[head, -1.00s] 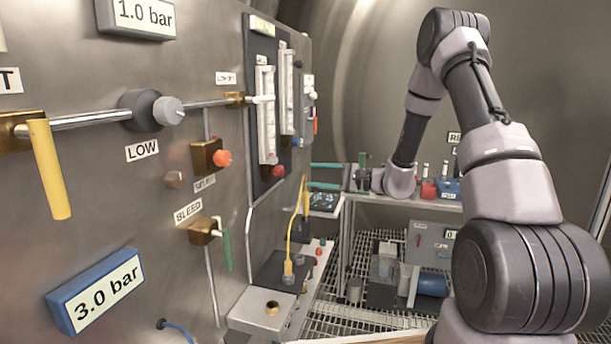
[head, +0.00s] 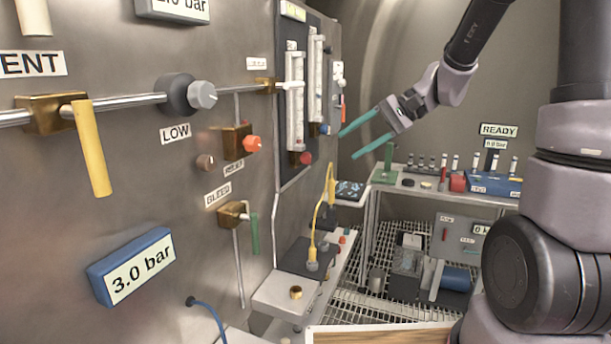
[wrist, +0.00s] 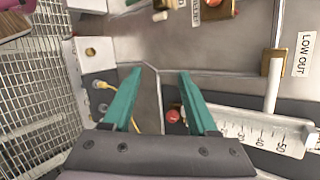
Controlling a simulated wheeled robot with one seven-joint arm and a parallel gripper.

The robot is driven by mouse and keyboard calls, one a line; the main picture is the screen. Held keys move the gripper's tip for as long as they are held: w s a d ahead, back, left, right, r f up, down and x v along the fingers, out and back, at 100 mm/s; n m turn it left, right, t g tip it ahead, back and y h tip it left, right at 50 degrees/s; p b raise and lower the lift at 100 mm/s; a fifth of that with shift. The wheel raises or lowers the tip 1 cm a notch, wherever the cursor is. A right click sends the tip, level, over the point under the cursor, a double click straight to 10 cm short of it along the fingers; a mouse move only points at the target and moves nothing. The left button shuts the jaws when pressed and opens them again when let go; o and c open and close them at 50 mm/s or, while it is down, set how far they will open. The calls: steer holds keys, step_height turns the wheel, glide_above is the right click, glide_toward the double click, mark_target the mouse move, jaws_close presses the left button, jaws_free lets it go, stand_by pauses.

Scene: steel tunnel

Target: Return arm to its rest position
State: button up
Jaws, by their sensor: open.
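My gripper (head: 361,134) is open and empty, its two teal fingers spread apart. In the head view it hangs in free air to the right of the steel panel's far end, above the back bench. My arm (head: 478,40) reaches up from the right side and out of the top of the picture. In the wrist view my gripper (wrist: 158,88) points toward the panel and a flowmeter (wrist: 262,132) lies to the right of its fingers. Nothing is between the fingers.
The steel panel (head: 130,220) with valves, knobs and two flowmeters fills the left. A grated floor lies below.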

steer(key=s+d+r+t+h, duration=0.3)
steer(key=s+d+r+h, duration=0.1)
steer(key=s+d, duration=0.2)
steer(key=s+d+r+t+h, duration=0.3)
steer(key=s+d+r+h, duration=0.1)
steer(key=s+d, duration=0.3)
steer(key=shift+s+n+t+h, duration=0.3)
steer(key=shift+s+n+h, duration=0.1)
steer(key=shift+s+h, duration=0.2)
steer(key=shift+r, duration=0.1)
stand_by(0.7)
